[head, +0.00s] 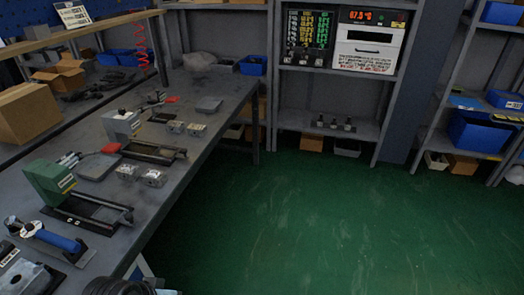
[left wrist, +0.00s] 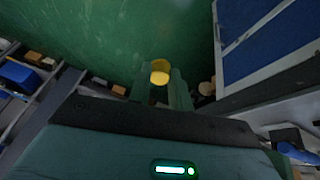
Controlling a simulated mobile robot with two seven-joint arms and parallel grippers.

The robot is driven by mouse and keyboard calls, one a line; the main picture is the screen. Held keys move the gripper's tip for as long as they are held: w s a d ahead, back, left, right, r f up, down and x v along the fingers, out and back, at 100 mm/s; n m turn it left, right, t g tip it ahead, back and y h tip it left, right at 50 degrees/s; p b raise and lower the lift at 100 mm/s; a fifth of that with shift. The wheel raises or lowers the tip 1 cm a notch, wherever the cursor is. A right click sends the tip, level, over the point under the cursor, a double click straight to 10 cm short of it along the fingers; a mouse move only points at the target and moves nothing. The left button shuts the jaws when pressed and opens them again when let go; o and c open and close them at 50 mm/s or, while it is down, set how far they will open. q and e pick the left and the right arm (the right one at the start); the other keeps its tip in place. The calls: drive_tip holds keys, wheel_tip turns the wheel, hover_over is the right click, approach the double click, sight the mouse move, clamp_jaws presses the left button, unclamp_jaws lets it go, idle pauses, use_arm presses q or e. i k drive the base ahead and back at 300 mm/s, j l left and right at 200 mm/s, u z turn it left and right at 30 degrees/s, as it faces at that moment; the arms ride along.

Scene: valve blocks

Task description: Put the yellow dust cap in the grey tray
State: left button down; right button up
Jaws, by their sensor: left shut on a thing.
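The yellow dust cap (left wrist: 159,72) shows in the left wrist view, between the fingertips of my left gripper (left wrist: 160,80). The gripper is shut on it, and green floor shows beyond it. The head view shows neither the cap nor that gripper. In the head view, a flat grey tray-like piece (head: 97,166) lies on the workbench at the left. A similar grey piece (head: 208,104) lies farther back on the bench. I cannot tell which is the grey tray. My right gripper is in neither view.
The workbench (head: 205,130) carries a green block (head: 50,183), a blue-handled tool (head: 58,238) and several metal valve blocks (head: 153,178). Shelves with blue bins (head: 475,134) stand at the back and right. The green floor (head: 330,220) is clear.

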sight(206, 110)
drive_tip(key=i+z, duration=0.35)
drive_tip(key=i, duration=0.8)
drive_tip(key=i+u, duration=0.15)
drive_tip(key=i, duration=0.25)
drive_tip(key=i+l+u, duration=0.15)
drive_tip(key=i, duration=0.25)
drive_tip(key=i+l+u, duration=0.2)
drive_tip(key=i, duration=0.2)
drive_tip(key=i+l+u, duration=0.15)
drive_tip(key=i, duration=0.25)
drive_tip(key=i+j, duration=0.35)
drive_tip(key=j, duration=0.15)
